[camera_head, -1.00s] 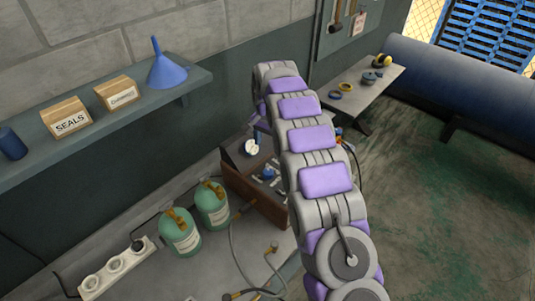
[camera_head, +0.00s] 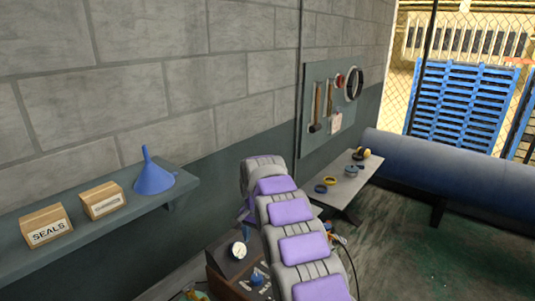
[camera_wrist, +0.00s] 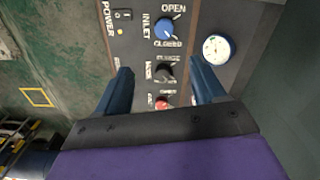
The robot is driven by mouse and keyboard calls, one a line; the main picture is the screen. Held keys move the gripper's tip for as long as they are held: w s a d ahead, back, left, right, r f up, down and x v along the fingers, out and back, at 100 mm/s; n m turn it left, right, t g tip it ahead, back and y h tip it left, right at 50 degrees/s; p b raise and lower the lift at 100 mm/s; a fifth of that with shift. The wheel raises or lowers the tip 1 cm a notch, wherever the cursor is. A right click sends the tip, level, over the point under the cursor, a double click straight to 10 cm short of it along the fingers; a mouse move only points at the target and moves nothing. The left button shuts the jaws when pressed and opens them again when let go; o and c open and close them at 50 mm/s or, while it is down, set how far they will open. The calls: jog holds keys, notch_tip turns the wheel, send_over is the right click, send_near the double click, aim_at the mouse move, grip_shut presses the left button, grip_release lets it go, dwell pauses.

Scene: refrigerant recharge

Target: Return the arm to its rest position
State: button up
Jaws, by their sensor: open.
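My arm, grey with purple pads, reaches forward in the head view, and its far end hides my gripper there. In the wrist view my gripper (camera_wrist: 162,88) is open, with two dark blue fingers apart and nothing between them. It faces the panel of the recharge machine (camera_wrist: 188,40). The panel has a blue inlet knob (camera_wrist: 165,28), a black knob (camera_wrist: 165,72), a red knob or button (camera_wrist: 162,103) partly hidden by the gripper, a power switch (camera_wrist: 122,15) and a round white gauge (camera_wrist: 216,48). The gauge (camera_head: 239,250) also shows in the head view.
A wall shelf (camera_head: 100,235) at left holds two boxes and a blue funnel (camera_head: 153,174). A small side table (camera_head: 343,189) carries rings and yellow earmuffs. A large blue tank (camera_head: 440,170) lies at right. Green floor (camera_head: 430,260) is open at the right front.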

jog(key=s+d+r+n+b, duration=0.1)
jog(key=s+d+r+b, duration=0.15)
jog(key=s+d, duration=0.55)
jog(key=s+d+r+n+b, duration=0.1)
jog(key=s+d+r, duration=0.3)
jog(key=s, duration=0.7)
jog(key=s+d+f+n+b, duration=0.1)
jog(key=s+d+f, duration=0.1)
jog(key=s, duration=0.8)
jog(key=s+d+f+n+g+b, duration=0.1)
jog(key=s+d+f, duration=0.1)
jog(key=s, duration=0.8)
jog(key=s+d+f+n+b, duration=0.1)
jog(key=s+d+f, duration=0.1)
jog(key=s, duration=0.8)
jog(key=shift+s+d+f+g, duration=0.3)
jog(key=shift+s+f, duration=0.05)
jog(key=shift+f, duration=0.2)
jog(key=shift+w, duration=0.15)
